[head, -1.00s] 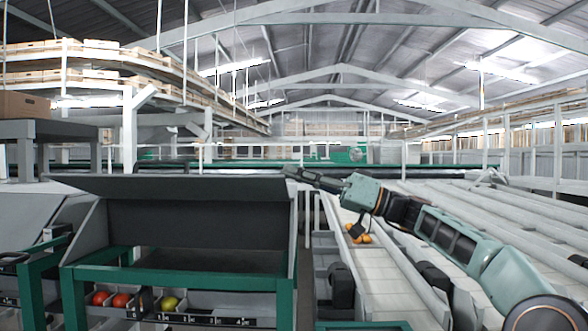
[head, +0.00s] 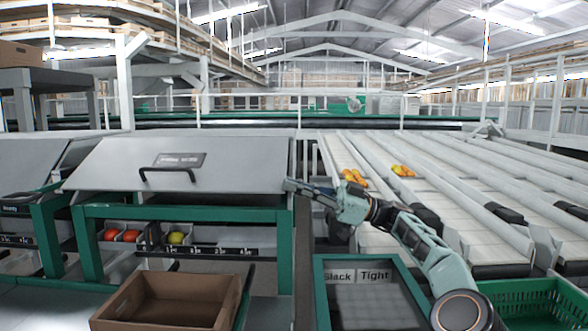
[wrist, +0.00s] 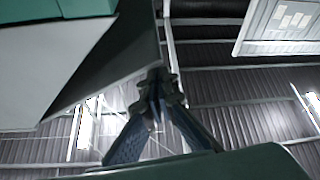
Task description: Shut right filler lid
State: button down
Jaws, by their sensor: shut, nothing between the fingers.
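The right filler lid (head: 220,181) is a grey sloping panel with a black handle (head: 168,175) and a dark label. It lies down over the filler, its front edge close along the green frame bar (head: 185,213); any thin gap there is too small to tell. My gripper (head: 288,185) is shut and empty, at the lid's front right corner. I cannot tell whether it touches the lid. In the wrist view the shut fingertips (wrist: 155,82) point up beside a dark panel edge, with the roof behind.
Another filler with a grey lid (head: 25,160) stands at the left. Below are a cardboard box (head: 210,318), a green-rimmed bin marked Slack and Tight (head: 322,295) and a green crate (head: 540,290). White conveyor lanes (head: 440,195) carrying orange tomatoes (head: 354,177) run at the right.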

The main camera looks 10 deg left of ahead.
jog(key=shift+w+a+f, duration=0.1)
jog(key=shift+w+f, duration=0.4)
jog(key=shift+f, duration=0.35)
jog(key=shift+w+f, duration=0.45)
jog(key=shift+f, duration=0.4)
